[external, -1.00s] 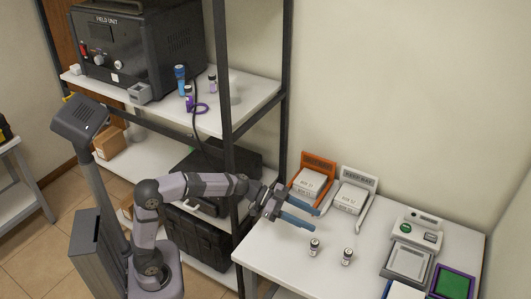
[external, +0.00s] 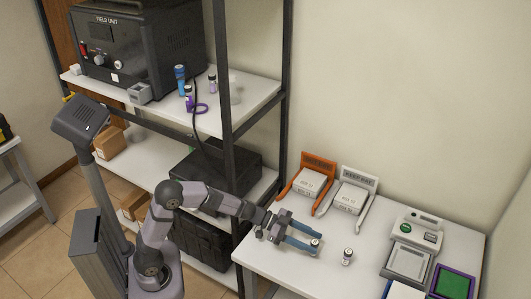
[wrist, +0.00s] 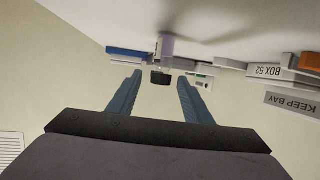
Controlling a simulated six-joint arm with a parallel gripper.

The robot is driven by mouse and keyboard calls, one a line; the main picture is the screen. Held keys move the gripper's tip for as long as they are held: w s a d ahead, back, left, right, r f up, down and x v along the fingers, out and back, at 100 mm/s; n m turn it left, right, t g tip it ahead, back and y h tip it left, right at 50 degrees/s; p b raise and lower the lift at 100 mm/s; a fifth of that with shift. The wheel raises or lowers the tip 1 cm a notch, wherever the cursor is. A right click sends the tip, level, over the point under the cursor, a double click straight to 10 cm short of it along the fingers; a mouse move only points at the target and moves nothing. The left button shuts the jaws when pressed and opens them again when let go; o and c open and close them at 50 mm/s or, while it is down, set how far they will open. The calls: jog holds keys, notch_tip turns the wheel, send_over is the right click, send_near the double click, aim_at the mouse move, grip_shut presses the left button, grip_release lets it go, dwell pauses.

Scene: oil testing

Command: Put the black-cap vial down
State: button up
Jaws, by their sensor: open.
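In the wrist view, which is upside down, the black-cap vial (wrist: 160,77) shows between the tips of my open gripper (wrist: 158,77), with a gap on each side.
An orange-armed bay (external: 319,160) and the white keep bay (external: 359,173) stand at the back of the table, each with a white box. A scale-like device (external: 408,261) and coloured trays (external: 455,282) are at the right. The shelf rack (external: 229,120) rises to the left.

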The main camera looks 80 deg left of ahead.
aim_at(317, 241)
jog(key=shift+b+x, duration=0.35)
jog(key=shift+x, duration=2.4)
grip_shut()
